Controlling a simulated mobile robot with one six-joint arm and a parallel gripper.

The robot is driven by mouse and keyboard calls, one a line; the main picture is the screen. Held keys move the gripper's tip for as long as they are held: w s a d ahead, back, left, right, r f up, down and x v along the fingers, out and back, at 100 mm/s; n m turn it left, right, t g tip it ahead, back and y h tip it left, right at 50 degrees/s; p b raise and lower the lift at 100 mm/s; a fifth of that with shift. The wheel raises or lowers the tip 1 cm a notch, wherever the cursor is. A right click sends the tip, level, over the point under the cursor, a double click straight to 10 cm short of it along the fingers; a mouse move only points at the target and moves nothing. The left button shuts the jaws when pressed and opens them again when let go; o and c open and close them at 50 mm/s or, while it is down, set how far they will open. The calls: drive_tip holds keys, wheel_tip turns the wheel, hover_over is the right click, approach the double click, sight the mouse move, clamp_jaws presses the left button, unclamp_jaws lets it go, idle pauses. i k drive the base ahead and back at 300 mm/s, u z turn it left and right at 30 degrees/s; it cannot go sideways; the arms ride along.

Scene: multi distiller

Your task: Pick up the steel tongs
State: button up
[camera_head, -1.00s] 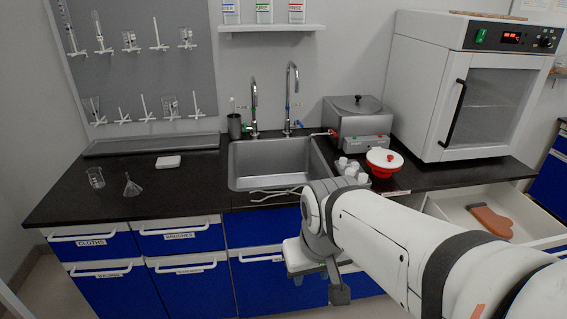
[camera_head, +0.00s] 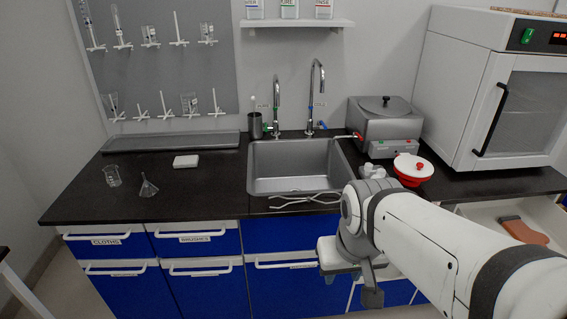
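The steel tongs (camera_head: 297,201) lie on the black counter at the front edge of the sink. Their right end runs close to my arm in the picture and may be partly hidden behind it. My gripper (camera_head: 350,283) hangs at the wrist end of my arm, in front of the blue drawers and below the counter edge. It is right of and lower than the tongs, apart from them. Its fingers are too unclear to tell whether they are open or shut.
The sink (camera_head: 296,166) with two taps lies behind the tongs. A glass beaker (camera_head: 112,176), a funnel (camera_head: 148,187) and a white block (camera_head: 186,161) stand on the left counter. A grey heater box (camera_head: 384,125) and a red-white bowl (camera_head: 412,168) are at right. A drawer (camera_head: 487,213) stands open.

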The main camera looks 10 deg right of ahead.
sight(308, 200)
drive_tip(key=i, duration=0.85)
